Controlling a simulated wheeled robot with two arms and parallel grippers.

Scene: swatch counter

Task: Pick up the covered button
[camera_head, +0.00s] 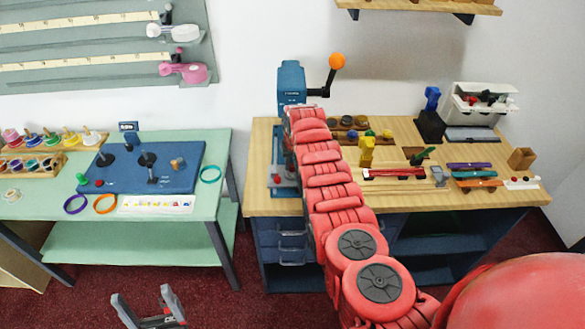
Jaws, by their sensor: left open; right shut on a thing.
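My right arm reaches across the wooden counter to the blue press (291,84), whose lever with an orange ball (337,60) stands up. My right gripper (298,108) is at the far end of this arm, in front of the press. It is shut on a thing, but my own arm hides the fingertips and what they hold. I cannot make out a covered button anywhere. My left gripper (149,307) is open and empty, low at the bottom left, above the red carpet and apart from both tables.
The wooden counter (480,207) carries a red-and-white tool, a yellow stand (366,152), coloured strips (470,166) and a white bin (480,103). The green table (215,190) at left holds a blue board (185,180), rings and spools. Open floor lies between them.

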